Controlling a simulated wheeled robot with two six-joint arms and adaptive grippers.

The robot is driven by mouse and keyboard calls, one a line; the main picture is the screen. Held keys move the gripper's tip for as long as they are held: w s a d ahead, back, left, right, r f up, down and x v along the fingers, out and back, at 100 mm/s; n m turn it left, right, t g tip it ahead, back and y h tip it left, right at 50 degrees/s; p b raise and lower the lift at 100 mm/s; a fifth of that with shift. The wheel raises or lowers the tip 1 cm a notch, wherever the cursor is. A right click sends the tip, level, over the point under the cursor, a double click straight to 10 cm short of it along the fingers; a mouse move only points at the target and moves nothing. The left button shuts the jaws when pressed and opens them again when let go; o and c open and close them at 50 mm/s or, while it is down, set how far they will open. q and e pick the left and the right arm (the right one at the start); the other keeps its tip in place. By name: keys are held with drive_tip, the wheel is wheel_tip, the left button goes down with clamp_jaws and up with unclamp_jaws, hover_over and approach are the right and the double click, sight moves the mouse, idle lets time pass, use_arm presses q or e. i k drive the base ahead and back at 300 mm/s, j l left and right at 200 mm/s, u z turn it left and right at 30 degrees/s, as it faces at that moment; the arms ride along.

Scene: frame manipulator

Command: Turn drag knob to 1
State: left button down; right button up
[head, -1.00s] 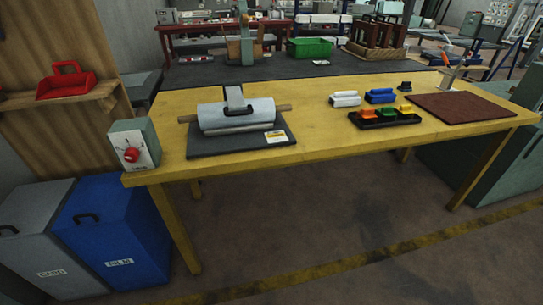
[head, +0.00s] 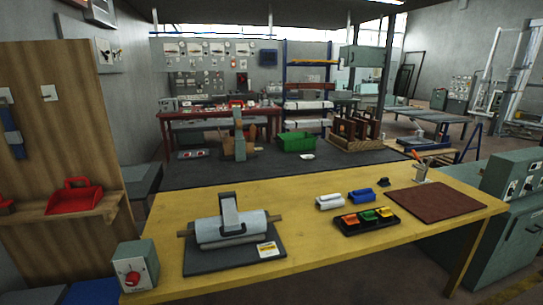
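A grey-green control box (head: 135,268) stands at the near left corner of the yellow table. A red knob (head: 132,278) sits on its pale front plate. The markings around the knob are too small to read, so its setting cannot be told. Neither of my grippers shows in the head view.
On the yellow table (head: 320,245) a white roll on a dark base (head: 232,235) stands right of the box. A black tray (head: 367,221) with coloured pieces, white and blue blocks and a brown mat (head: 435,201) lie further right. A red dustpan (head: 75,196) rests on a shelf at left.

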sight(132, 279)
drive_tip(key=u, duration=0.35)
drive_tip(key=k+j+u, duration=0.1)
drive_tip(key=u, duration=0.25)
drive_tip(key=j+u, duration=0.1)
drive_tip(key=u, duration=0.25)
drive_tip(key=k+j, duration=0.05)
